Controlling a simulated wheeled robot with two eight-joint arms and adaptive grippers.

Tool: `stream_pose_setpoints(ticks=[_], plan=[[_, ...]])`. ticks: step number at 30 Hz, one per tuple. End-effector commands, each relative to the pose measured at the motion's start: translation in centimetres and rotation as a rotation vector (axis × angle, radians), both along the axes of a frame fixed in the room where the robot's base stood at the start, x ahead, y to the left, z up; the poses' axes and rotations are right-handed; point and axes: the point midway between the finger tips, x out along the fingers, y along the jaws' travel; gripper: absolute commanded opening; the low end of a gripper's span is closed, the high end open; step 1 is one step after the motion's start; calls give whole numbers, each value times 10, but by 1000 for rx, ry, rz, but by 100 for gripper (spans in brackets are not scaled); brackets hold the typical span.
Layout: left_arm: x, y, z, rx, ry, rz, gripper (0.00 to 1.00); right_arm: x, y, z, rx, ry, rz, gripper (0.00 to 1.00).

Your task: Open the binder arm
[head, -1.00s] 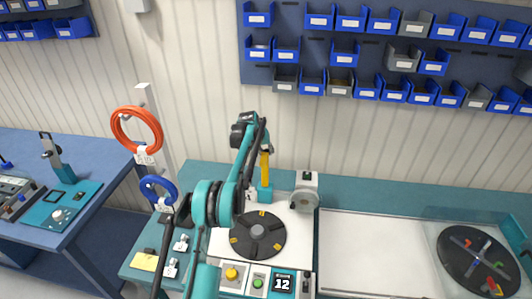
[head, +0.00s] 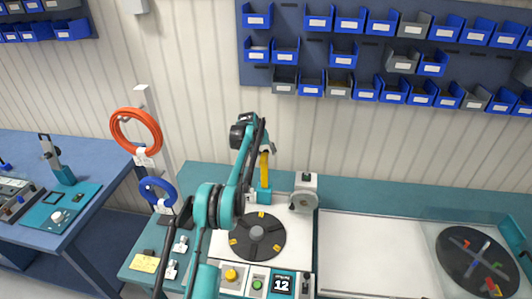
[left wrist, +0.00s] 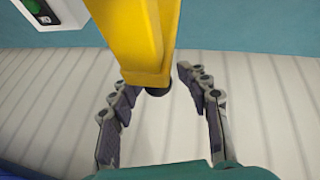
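The binder arm, a yellow upright lever (head: 264,168), stands on a teal block behind the black turntable (head: 257,236). My left gripper (head: 267,147) is at the lever's upper end in the head view, small and partly hidden by my own arm. In the left wrist view, my left gripper (left wrist: 152,78) is open, with one finger on each side of the yellow lever (left wrist: 135,30). The lever's end, with a dark round tip, lies between the fingers. Gaps show on both sides. My right gripper is not in view.
A grey-white unit (head: 304,193) stands close right of the lever. A button panel (head: 256,282) sits in front of the turntable. Orange (head: 136,131) and blue (head: 158,191) cable coils hang at left. Blue bins (head: 345,53) line the wall. A white panel (head: 370,250) lies clear at right.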

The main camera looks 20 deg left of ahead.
Motion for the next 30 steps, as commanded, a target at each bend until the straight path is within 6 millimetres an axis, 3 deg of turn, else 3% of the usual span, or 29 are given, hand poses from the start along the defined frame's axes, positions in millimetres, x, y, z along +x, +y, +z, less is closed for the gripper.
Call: stream_pose_setpoints(ticks=[8, 21, 30], plan=[[-10, 2, 18, 0, 1, 0, 46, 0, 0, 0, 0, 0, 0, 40], [-51, 9, 94, 0, 0, 0, 46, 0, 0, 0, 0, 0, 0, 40], [-57, 10, 105, 0, 0, 0, 46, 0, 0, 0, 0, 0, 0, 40]])
